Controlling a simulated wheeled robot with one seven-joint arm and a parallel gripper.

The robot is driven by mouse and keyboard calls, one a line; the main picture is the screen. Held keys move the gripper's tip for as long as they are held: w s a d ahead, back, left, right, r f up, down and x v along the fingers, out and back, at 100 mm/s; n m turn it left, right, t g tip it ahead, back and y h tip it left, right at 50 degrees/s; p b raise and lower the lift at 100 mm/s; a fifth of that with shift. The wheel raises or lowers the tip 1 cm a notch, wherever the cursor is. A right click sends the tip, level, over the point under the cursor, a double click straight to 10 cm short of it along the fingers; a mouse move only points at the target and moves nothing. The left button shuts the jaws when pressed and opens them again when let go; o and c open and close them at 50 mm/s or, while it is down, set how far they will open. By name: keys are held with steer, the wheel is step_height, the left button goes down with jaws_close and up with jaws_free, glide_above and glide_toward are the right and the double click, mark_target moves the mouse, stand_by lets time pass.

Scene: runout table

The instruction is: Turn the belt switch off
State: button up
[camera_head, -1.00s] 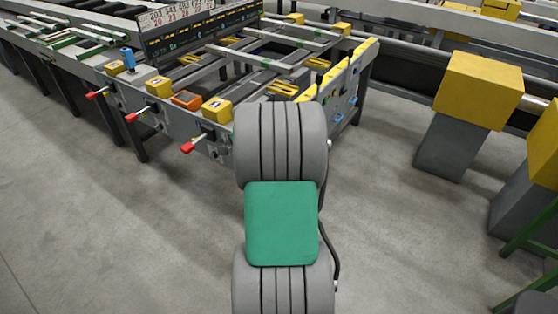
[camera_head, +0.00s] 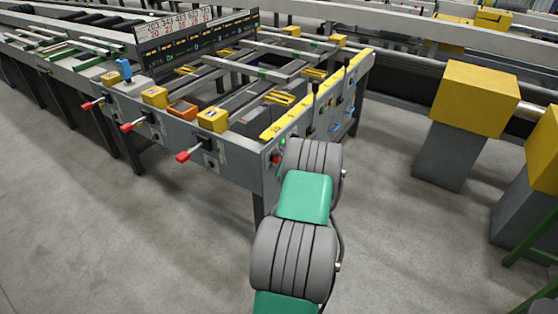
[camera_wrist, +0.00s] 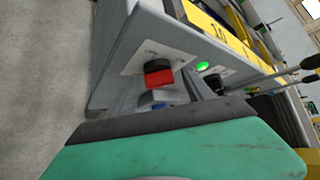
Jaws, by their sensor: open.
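A rotary switch with a black base and red handle (camera_wrist: 159,77) sits on a pale label plate on the grey end panel of the runout table in the wrist view. Its lettering is too small to read. A small red spot in the head view (camera_head: 275,158) appears to be the same switch. A green lamp (camera_wrist: 203,66) is lit to its right; it also shows in the head view (camera_head: 283,142). My gripper (camera_wrist: 165,104) is open and empty, just below the switch in the wrist view, apparently not touching it. Its fingertips are hard to make out; my arm hides them in the head view.
A black knob (camera_wrist: 214,80) is beside the lamp. Several red-tipped levers (camera_head: 183,156) stick out along the table's front (camera_head: 235,168). Yellow-topped grey pedestals (camera_head: 473,97) stand at the right. The floor between (camera_head: 395,230) is clear.

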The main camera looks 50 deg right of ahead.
steer(key=shift+c, duration=0.2)
jaws_close()
stand_by(0.3)
steer(key=shift+f+b, duration=0.2)
steer(key=shift+b, duration=0.35)
steer(key=b, duration=0.1)
steer(key=n+h+b, duration=0.1)
steer(key=b, duration=0.1)
steer(key=shift+a+f+t, duration=0.15)
steer(key=shift+f+t, duration=0.15)
steer(key=shift+t, duration=0.1)
steer(key=shift+f+n+t+h+b, duration=0.1)
steer(key=shift+n+t+h+b, duration=1.3)
steer(key=shift+b, duration=3.65)
steer(key=shift+f+n+t+h+b, duration=0.2)
steer(key=shift+n+t+b, duration=2.2)
steer(key=shift+b, duration=2.7)
steer(key=shift+f+n+t+h+b, duration=0.1)
steer(key=shift+n+t+h+b, duration=0.85)
steer(key=shift+n+b, duration=2.95)
steer(key=shift+m+b, duration=1)
steer(key=shift+b, duration=0.15)
